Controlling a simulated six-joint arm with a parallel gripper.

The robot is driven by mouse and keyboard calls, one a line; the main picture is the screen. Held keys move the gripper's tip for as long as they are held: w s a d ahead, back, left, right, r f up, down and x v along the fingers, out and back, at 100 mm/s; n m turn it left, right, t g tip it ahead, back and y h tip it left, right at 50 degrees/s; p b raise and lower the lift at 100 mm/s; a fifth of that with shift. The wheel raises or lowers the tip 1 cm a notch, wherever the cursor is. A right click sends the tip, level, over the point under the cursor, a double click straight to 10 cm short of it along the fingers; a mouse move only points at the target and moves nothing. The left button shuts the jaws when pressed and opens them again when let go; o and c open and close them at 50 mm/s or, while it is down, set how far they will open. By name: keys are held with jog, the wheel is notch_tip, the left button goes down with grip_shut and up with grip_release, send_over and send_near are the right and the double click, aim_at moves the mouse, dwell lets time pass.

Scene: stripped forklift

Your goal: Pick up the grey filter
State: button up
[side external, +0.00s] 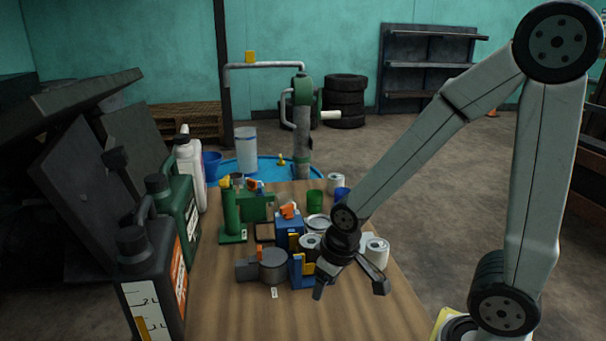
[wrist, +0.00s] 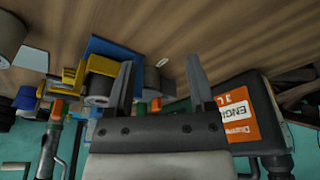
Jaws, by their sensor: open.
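A dark grey round can (side external: 272,265), which looks like the grey filter, stands on the wooden table left of the blue and yellow holder. A grey block adjoins its left side. In the wrist view a grey-brown round body (wrist: 152,82), probably the same can, shows between the fingers, partly hidden. My gripper (side external: 350,290) is open and empty, pointing down to the right of the can and apart from it. Paler cylinders with holes stand nearby, one (side external: 310,242) behind the holder and another (side external: 376,252) behind my gripper, so which one is the filter is not certain.
The blue and yellow holder (side external: 302,270) stands between the can and my gripper. A green stand (side external: 232,215) and a blue box (side external: 289,222) are behind. Large oil jugs (side external: 150,270) line the left edge. The table's front (side external: 300,320) is clear.

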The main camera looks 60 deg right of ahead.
jog(key=o, duration=0.4)
notch_tip(320, 180, up, 4)
jog(key=m+g, duration=0.2)
jog(key=g, duration=0.1)
send_over(310, 239)
jog(key=shift+s+a, duration=0.1)
jog(key=shift+s, duration=0.15)
jog(key=shift+f, duration=1.3)
jog(key=shift+f, duration=0.1)
jog(key=shift+m, duration=0.3)
jog(key=shift+w+f, duration=0.15)
jog(key=shift+f, duration=2.35)
